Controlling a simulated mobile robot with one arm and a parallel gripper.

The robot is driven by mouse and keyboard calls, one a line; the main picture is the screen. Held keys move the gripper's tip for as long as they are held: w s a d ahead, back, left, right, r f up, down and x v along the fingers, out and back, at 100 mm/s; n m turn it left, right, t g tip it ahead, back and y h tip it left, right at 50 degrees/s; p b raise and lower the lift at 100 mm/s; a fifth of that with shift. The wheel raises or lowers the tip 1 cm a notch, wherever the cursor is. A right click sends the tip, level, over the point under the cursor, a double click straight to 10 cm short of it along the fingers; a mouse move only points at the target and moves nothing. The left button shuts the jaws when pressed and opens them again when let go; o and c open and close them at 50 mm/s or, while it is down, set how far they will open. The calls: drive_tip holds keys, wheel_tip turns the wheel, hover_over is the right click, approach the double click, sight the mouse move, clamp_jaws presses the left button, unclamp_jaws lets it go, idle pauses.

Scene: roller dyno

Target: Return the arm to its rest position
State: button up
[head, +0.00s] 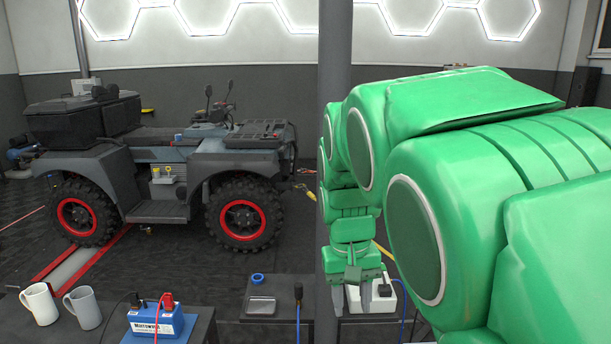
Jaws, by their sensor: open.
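My green arm fills the right side of the head view and bends down at its far end. My gripper (375,293) hangs there, pointing downward, with grey fingers apart and nothing seen between them. It is in front of or over a white box (354,301) with a dark plug or socket on it. I cannot tell whether the fingers touch the box. The grey pole and the upper arm hide part of the area around the gripper.
A low dark bench holds a metal tray (262,306), a blue ring (257,279) and a black-handled plug (298,293). At front left stand a white mug (40,304), a grey mug (83,308) and a blue battery box (155,323). A quad bike (170,165) stands behind. A grey pole (334,60) rises beside my arm.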

drive_tip(key=s+d+f, duration=0.2)
drive_tip(key=s, duration=0.6)
drive_tip(key=s+d+f, duration=0.1)
drive_tip(key=s+d, duration=0.1)
drive_tip(key=s, duration=0.6)
drive_tip(key=s+d+f+m+g, duration=0.1)
drive_tip(key=s+d+f, duration=0.1)
drive_tip(key=s, duration=0.6)
drive_tip(key=shift+s+d+f+y, duration=0.3)
drive_tip(key=shift+f+y, duration=0.05)
drive_tip(key=shift+y, duration=0.05)
